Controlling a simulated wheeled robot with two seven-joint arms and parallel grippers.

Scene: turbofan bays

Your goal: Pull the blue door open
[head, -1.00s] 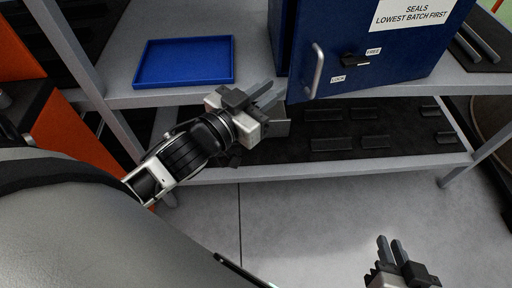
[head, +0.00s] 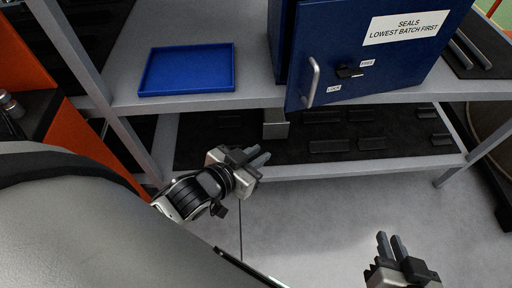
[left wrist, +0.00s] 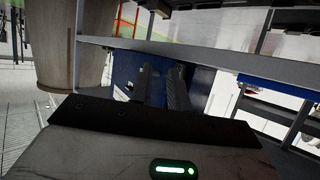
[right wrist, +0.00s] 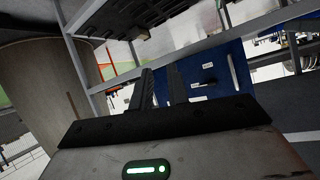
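The blue door (head: 385,70) is the front of a blue cabinet on the upper shelf. It carries a pale vertical bar handle (head: 312,82) near its left edge and a black latch knob (head: 347,71) between the LOCK and FREE labels. Its lower left corner juts past the shelf edge at an angle; I cannot tell how far ajar it is. My left gripper (head: 261,157) is open and empty, below and left of the handle, touching nothing. My right gripper (head: 390,243) is open and empty, low at the right, well below the door. The door also shows in the right wrist view (right wrist: 232,62).
A blue tray (head: 187,91) lies on the upper shelf (head: 255,98) left of the cabinet. The lower shelf holds a dark mat (head: 225,150) with several dark pieces. A grey shelf post (head: 128,145) stands at left. The floor in front is clear.

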